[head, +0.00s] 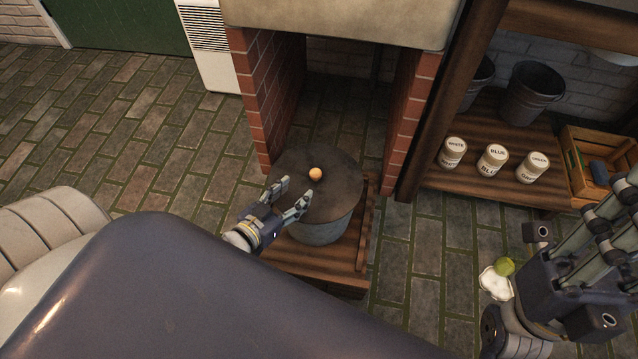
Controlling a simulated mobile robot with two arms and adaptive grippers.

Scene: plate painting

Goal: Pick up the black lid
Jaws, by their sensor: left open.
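The black lid (332,199) is a dark round disc with a small orange knob (315,174) at its middle. It lies on a grey metal pot (322,232), which stands on a low wooden stand (318,266). My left gripper (296,190) is open and empty. Its two fingertips point toward the knob from the lower left, over the lid's near-left part, apart from the knob. I cannot tell how far above the lid they are. My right gripper (610,215) is large at the right edge, partly cut off, far from the lid.
Brick pillars (410,110) stand on both sides behind the pot, under a pale slab (340,20). A wooden shelf (490,188) at right holds three labelled paint jars (493,158), dark buckets (528,92) and a wooden crate (578,165).

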